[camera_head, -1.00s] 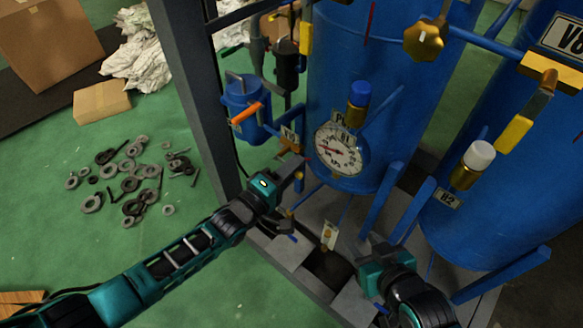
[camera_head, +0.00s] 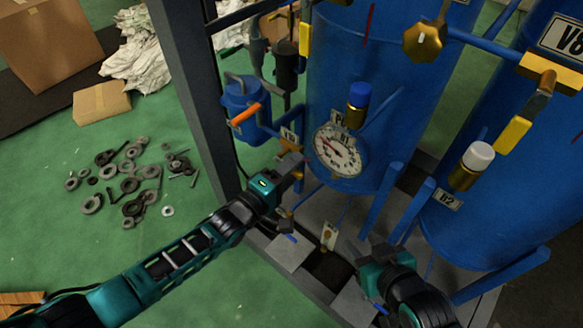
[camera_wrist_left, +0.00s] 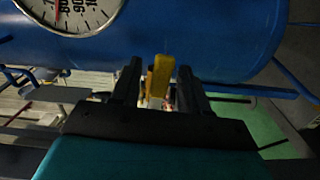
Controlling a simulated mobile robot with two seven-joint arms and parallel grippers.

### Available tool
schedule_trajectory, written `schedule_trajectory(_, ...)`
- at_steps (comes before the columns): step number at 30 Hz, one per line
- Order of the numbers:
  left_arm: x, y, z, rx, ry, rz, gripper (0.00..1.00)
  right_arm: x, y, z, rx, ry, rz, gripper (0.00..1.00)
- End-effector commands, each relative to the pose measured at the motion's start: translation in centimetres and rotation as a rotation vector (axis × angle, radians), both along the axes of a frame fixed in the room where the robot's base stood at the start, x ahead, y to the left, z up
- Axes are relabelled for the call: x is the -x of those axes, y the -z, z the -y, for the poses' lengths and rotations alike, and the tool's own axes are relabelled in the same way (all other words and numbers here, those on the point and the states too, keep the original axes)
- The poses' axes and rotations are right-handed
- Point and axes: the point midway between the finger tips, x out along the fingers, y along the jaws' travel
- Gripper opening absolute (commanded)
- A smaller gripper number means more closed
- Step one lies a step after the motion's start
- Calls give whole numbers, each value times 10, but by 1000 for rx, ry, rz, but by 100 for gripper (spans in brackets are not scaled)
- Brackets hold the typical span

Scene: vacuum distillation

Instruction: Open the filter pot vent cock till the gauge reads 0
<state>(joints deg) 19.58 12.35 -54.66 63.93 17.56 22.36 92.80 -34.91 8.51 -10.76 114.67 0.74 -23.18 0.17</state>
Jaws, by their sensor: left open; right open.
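The small blue filter pot (camera_head: 243,105) with an orange lever (camera_head: 245,115) hangs at the left of the rack. A brass cock (camera_head: 290,143) with a tag sits low between it and the big blue tank. My left gripper (camera_head: 297,170) is open just below this cock. In the left wrist view, a yellow handle (camera_wrist_left: 161,75) stands between the spread fingers of my left gripper (camera_wrist_left: 160,88); contact cannot be told. The round white gauge (camera_head: 340,152) has a red needle pointing left; it also shows in the wrist view (camera_wrist_left: 72,12), needle near 80. My right gripper (camera_head: 365,250) is open and empty, lower right.
Big blue tanks (camera_head: 340,70) stand behind and to the right, with slanting blue legs. A dark rack post (camera_head: 192,90) rises left of the filter pot. Loose nuts and washers (camera_head: 130,185) lie on the green floor. Cardboard boxes (camera_head: 50,40) stand at upper left.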

Motion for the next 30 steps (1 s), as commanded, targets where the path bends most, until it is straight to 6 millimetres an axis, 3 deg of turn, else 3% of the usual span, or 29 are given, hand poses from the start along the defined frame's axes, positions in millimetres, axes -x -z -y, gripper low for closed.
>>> schedule_trajectory(7,10,0,-11,-1,0,-1,45,0,-4,0,1,0,2,49)
schedule_trajectory(21,78,0,-78,-1,0,-1,45,3,-8,6,14,8,2,49)
schedule_trajectory(30,91,0,-92,1,-1,0,45,3,-8,7,11,12,5,49)
